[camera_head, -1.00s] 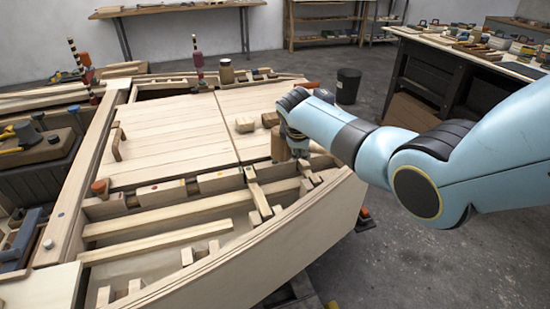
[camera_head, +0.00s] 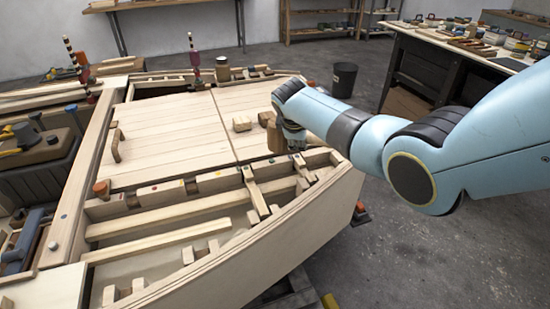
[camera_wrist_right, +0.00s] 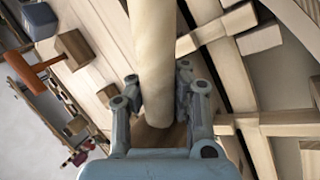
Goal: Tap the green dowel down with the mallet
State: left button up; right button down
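The mallet shows in the right wrist view as a thick pale wooden cylinder (camera_wrist_right: 153,60) between my right gripper's fingers, with brown wood (camera_wrist_right: 160,136) below it. My right gripper (camera_wrist_right: 160,95) is closed around it. In the head view, the brown mallet part (camera_head: 274,136) shows beside my right gripper (camera_head: 294,143), over the near right part of the hull deck. A tiny greenish mark (camera_head: 247,168) on the slotted rail may be the green dowel; it is too small to be sure, and its height cannot be told. My left gripper is not in view.
The plywood hull deck (camera_head: 170,137) is mostly clear. Cross beams (camera_head: 160,217) and small uprights fill the open front bay. A dark bin (camera_head: 343,80) stands on the floor behind.

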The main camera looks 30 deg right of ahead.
aim_at(300, 160)
jog(key=shift+w+a+f+g+h+b, duration=0.15)
jog(key=shift+g+h+b, duration=0.15)
jog(key=shift+g+b, duration=0.15)
jog(key=shift+r+p, duration=0.25)
jog(key=shift+p, duration=0.05)
jog(key=shift+f, duration=0.1)
notch_tip(300, 160, down, 5)
jog(key=b, duration=0.4)
notch_tip(300, 160, up, 5)
jog(key=p, duration=0.5)
